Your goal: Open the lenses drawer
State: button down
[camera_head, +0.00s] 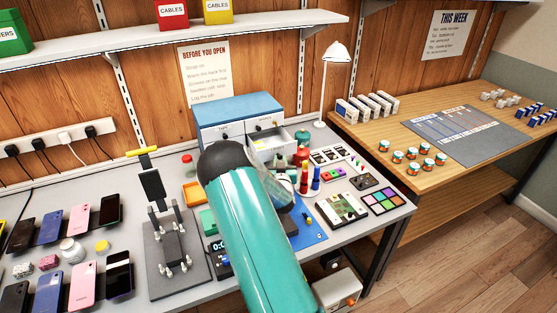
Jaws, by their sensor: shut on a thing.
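The drawer cabinet (238,108) has a blue top and pale drawer fronts, and it stands at the back of the grey bench. The small labels on the fronts are too small to read surely. My teal arm crosses the middle of the view and covers the lower left of the cabinet. My gripper, mostly hidden behind my arm, is at the front of the pulled-out drawer and shut on its handle. The fingertips and the handle are not clearly seen.
Phones (80,225) lie in rows on the left of the bench. A phone stand (165,230) is left of my arm. A white lamp (336,60) stands right of the cabinet. Small bottles (303,178) and a colour-square tray (382,200) crowd the bench's right. A wooden table (480,105) is farther right.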

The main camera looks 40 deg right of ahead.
aim_at(280, 146)
jog(key=shift+s, duration=0.1)
jog(key=c, duration=1.3)
grip_release()
jog(key=shift+r, duration=0.1)
jog(key=shift+r, duration=0.3)
notch_tip(280, 146, up, 3)
jog(key=shift+f, duration=0.1)
jog(key=s+a+r, duration=0.2)
jog(key=s+r, duration=0.1)
jog(key=s+a+r, duration=0.3)
jog(key=s, duration=0.1)
jog(key=s+a+r, duration=0.3)
jog(key=s, duration=0.1)
jog(key=shift+s+r, duration=0.15)
jog(key=shift+r, duration=0.05)
